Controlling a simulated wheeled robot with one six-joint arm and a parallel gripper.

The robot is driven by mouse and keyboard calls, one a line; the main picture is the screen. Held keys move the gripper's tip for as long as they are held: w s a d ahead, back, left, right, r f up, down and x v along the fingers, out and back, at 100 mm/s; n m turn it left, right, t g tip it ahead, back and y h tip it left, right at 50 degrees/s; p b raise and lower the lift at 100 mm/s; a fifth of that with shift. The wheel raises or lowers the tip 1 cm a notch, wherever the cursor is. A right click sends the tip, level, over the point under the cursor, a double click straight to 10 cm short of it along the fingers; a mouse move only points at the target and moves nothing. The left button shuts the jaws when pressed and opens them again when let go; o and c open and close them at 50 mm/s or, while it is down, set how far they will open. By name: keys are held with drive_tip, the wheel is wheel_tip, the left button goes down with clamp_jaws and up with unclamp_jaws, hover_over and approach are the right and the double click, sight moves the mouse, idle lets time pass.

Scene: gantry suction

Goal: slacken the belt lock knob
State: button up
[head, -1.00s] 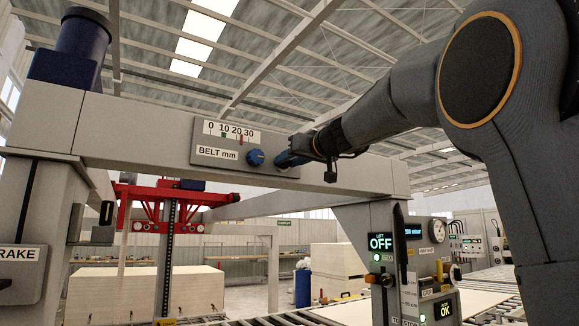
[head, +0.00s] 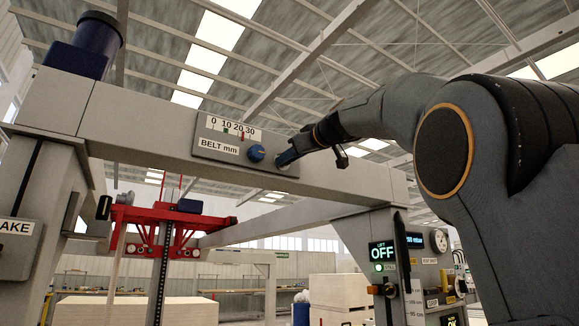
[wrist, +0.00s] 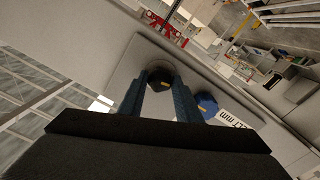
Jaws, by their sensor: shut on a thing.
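A grey panel labelled BELT mm (head: 218,147) is fixed to the crossbeam, with a 0-to-30 scale, a green mark and a red mark. A blue knob (head: 256,153) sits on it and also shows in the wrist view (wrist: 207,105). To its right my gripper (head: 284,159) reaches the panel's right end. In the wrist view, a dark round knob with a yellow mark (wrist: 161,77), which I take for the belt lock knob, is between my blue fingertips. My gripper is shut on it. In the head view my fingers mostly hide it.
The crossbeam (head: 140,122) runs between two grey uprights. A red gantry carriage (head: 150,218) hangs lower left. A control panel with an OFF display (head: 382,255) is on the right upright. Stacked boards (head: 338,290) stand behind, low in the picture.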

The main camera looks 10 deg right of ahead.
idle(0.6)
drive_tip(key=o, duration=1.1)
drive_tip(key=shift+c, duration=0.2)
drive_tip(key=b+v, duration=0.3)
drive_tip(key=v, duration=0.4)
drive_tip(key=shift+s+d+b, duration=0.15)
drive_tip(key=shift+s+b, duration=0.15)
drive_tip(key=shift+s, duration=0.05)
